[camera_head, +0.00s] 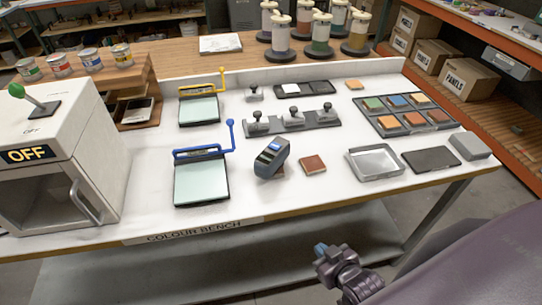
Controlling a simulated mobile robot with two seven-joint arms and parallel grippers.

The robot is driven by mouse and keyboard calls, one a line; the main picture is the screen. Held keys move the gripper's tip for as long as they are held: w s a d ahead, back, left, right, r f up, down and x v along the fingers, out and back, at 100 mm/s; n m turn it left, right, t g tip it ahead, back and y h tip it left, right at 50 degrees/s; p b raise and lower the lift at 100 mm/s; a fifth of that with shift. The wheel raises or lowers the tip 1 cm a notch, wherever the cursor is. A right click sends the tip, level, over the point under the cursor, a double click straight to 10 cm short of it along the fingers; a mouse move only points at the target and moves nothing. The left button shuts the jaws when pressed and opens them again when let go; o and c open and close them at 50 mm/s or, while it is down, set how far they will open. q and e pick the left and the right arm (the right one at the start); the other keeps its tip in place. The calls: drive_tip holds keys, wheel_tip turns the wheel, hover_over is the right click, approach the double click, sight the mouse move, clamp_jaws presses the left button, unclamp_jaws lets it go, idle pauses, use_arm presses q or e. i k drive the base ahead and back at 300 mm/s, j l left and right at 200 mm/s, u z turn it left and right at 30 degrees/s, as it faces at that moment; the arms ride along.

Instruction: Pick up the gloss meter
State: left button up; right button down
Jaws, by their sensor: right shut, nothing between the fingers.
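The gloss meter appears to be the dark blue-grey handheld device with a small blue display (271,158), standing tilted near the middle front of the white bench. A brown-red square tile (312,165) lies just right of it. My right gripper (322,252) is in front of and below the bench's front edge, apart from the device, shut and empty. My left gripper is not in view.
A blue-handled glass plate device (201,181) lies left of the gloss meter, and a metal tray (376,162) lies to its right. A grey rack with black-knobbed pieces (293,122) is behind it. A white OFF-labelled cabinet (62,150) fills the left. The bench front edge (300,207) lies between gripper and device.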

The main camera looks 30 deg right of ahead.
sight(269, 161)
drive_tip(key=k+j, duration=0.15)
drive_tip(key=j, duration=0.2)
drive_tip(key=k+j, duration=0.15)
drive_tip(key=j, duration=0.15)
drive_tip(key=k+j, duration=0.15)
drive_tip(key=j, duration=0.2)
drive_tip(key=k+j, duration=0.15)
drive_tip(key=j, duration=0.15)
drive_tip(key=k+j, duration=0.15)
drive_tip(key=j, duration=0.2)
drive_tip(key=i+l, duration=0.15)
drive_tip(key=l, duration=0.2)
drive_tip(key=i+l, duration=0.15)
drive_tip(key=l, duration=0.15)
